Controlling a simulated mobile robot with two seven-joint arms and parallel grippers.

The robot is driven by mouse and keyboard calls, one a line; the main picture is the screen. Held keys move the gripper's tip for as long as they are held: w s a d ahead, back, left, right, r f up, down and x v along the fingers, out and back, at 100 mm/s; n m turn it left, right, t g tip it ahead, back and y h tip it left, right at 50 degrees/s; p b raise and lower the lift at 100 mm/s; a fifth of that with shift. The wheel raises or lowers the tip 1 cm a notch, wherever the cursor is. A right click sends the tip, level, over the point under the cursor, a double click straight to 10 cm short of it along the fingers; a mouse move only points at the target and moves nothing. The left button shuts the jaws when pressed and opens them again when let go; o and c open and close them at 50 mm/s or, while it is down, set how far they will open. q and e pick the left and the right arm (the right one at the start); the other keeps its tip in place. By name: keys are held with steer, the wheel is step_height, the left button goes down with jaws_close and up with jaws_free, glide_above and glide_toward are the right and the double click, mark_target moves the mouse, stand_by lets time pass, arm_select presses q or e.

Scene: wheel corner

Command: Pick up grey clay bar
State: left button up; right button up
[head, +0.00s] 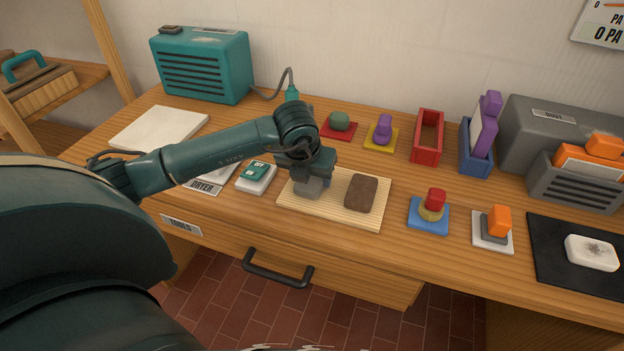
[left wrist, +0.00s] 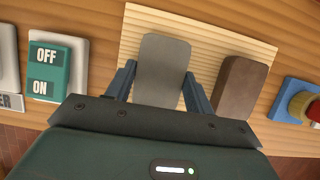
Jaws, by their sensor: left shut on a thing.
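The grey clay bar (head: 309,188) is at the left part of the ribbed wooden board (head: 346,216). My left gripper (head: 308,180) is over it, pointing down, and hides much of it in the head view. In the left wrist view the grey clay bar (left wrist: 163,70) sits between the two fingers of my left gripper (left wrist: 162,85), which is shut on it. I cannot tell whether the bar touches the board. A brown clay bar (head: 361,193) lies on the right part of the board; it also shows in the left wrist view (left wrist: 238,88). My right gripper is not in view.
A dryer switch (head: 256,176) stands close left of the board. A blue stand with stacked pieces (head: 430,208) and a white stand with an orange piece (head: 494,228) are to the right. Red and yellow mats with shapes (head: 338,126) are behind. The table front edge is near.

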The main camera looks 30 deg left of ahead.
arm_select(q)
steer(key=c, duration=0.5)
steer(key=shift+r, duration=0.1)
